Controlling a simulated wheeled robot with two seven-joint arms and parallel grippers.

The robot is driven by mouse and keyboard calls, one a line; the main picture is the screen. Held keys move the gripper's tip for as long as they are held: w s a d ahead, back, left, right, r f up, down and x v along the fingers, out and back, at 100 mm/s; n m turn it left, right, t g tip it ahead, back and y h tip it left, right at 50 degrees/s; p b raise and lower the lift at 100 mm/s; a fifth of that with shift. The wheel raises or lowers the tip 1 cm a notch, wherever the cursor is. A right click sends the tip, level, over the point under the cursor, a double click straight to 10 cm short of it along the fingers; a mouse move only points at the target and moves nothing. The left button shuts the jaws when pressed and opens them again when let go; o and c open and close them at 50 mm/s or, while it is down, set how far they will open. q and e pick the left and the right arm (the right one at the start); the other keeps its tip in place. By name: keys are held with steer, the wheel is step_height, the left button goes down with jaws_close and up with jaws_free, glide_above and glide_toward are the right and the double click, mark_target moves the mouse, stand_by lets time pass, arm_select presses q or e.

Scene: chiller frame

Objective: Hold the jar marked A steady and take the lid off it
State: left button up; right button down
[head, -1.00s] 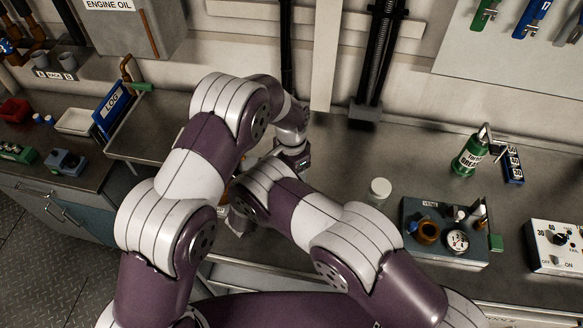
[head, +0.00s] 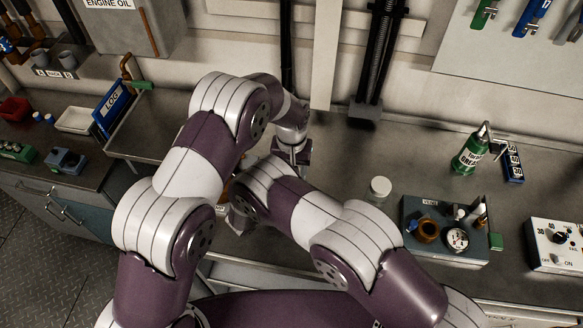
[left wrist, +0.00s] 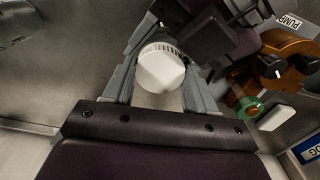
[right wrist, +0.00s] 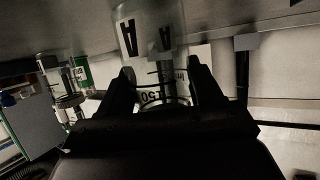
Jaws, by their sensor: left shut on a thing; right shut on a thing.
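The white lid (left wrist: 162,72), with a ribbed rim, sits between the grey fingers of my left gripper (left wrist: 165,54), which is shut on it. The clear glass jar marked A (right wrist: 150,28) shows in the right wrist view with its letter upside down. My right gripper (right wrist: 161,76) is shut around the jar, its dark fingers on either side. The jar's mouth is hidden, so I cannot tell whether the lid still touches it. In the head view my arms hide the jar, the lid and both grippers' fingertips.
Another white-topped container (head: 380,188) stands on the bench right of my arms. An orange pump (left wrist: 288,62) lies close to the grippers in the left wrist view.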

arm_select(q)
steer(key=shift+r, duration=0.15)
steer(key=shift+r, duration=0.95)
steer(key=shift+r, duration=2)
arm_select(e)
steer(key=shift+c, duration=0.6)
jaws_free()
arm_select(q)
step_height(320, 180, up, 2)
steer(key=shift+r+p, duration=0.1)
steer(key=shift+p, duration=1)
arm_select(e)
steer(key=v, duration=1.2)
